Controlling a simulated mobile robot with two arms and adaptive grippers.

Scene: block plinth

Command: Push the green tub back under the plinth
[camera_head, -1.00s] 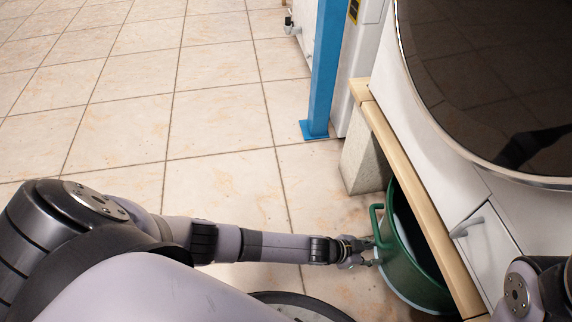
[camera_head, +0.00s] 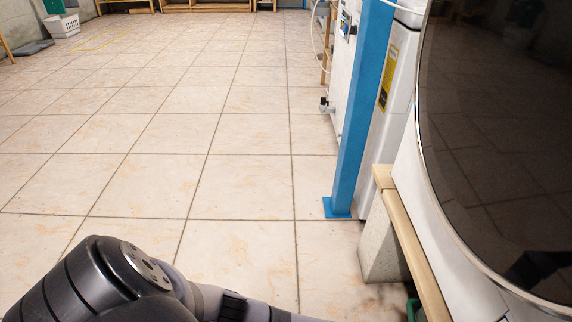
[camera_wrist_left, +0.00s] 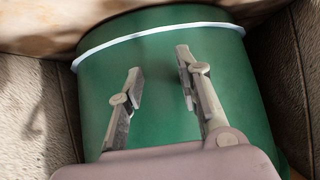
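The green tub (camera_wrist_left: 165,100) fills the middle of the left wrist view, with a pale band along its edge. It lies between two grey concrete blocks. In the head view only a small green piece of it (camera_head: 413,309) shows at the bottom edge, beside the plinth's wooden beam (camera_head: 412,240). My left gripper (camera_wrist_left: 160,62) is open and empty, with its fingers spread in front of the tub's outer wall. I cannot tell whether the fingertips touch it. The left gripper is below the head view. My right gripper is not in view.
A concrete block (camera_head: 380,252) of the plinth stands under the beam. A large white machine with a dark round door (camera_head: 500,130) rests above it. A blue post (camera_head: 362,110) stands on the floor behind. The tiled floor (camera_head: 170,150) at the left is clear.

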